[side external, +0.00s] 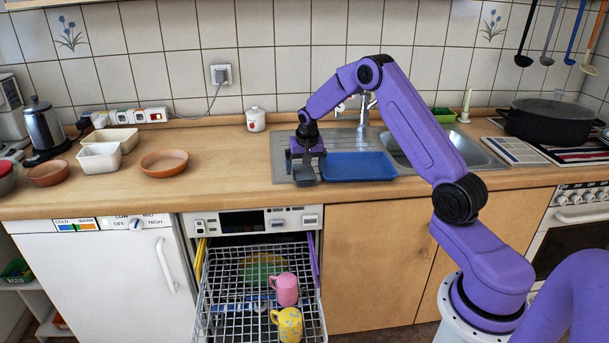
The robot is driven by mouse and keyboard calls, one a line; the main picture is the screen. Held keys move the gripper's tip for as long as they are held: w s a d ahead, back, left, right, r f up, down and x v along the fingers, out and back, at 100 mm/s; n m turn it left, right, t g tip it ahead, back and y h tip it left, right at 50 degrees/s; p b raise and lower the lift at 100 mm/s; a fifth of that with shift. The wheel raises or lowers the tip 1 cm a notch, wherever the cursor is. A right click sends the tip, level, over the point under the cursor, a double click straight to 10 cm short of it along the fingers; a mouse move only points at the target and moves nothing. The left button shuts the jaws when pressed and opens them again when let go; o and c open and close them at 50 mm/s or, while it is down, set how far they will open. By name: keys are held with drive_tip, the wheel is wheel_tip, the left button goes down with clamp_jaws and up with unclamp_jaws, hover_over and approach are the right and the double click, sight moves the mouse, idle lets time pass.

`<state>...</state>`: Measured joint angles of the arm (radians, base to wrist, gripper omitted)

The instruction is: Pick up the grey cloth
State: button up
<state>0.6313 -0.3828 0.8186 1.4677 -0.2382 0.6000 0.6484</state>
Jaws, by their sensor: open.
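My gripper (306,170) is over the left part of the metal sink unit, just left of the blue tray (359,167). It points down, and its jaws are open. Dark grey shapes show at its lower end. I cannot tell whether they are only the fingers or partly a grey cloth behind them. I see no other grey cloth clearly in this view. The surface right under the gripper is partly hidden by it.
The dishwasher's pulled-out rack (240,300) holds a pink mug (285,289) and a yellow mug (288,324). A white lidded jar (256,119) stands behind on the counter, left of the sink. An orange-brown dish (164,162) sits further left. The counter between dish and sink is clear.

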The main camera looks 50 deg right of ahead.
drive_tip(key=shift+x, duration=0.8)
drive_tip(key=c, duration=1.1)
drive_tip(key=shift+r, duration=0.5)
wheel_tip(320, 180, up, 2)
drive_tip(key=shift+r, duration=0.1)
drive_tip(key=s+r, duration=0.1)
drive_tip(key=s+a+r, duration=0.1)
drive_tip(key=r, duration=0.1)
drive_tip(key=s+r, duration=0.2)
drive_tip(key=shift+a+r, duration=0.2)
drive_tip(key=shift+a, duration=0.05)
drive_tip(key=s+a+r, duration=0.1)
drive_tip(key=s, duration=0.2)
drive_tip(key=s+a+r, duration=0.1)
drive_tip(key=s+r, duration=0.1)
drive_tip(key=s, duration=0.1)
drive_tip(key=s+a+r, duration=0.1)
drive_tip(key=s, duration=0.2)
drive_tip(key=shift+a+r, duration=0.2)
drive_tip(key=shift+a, duration=0.05)
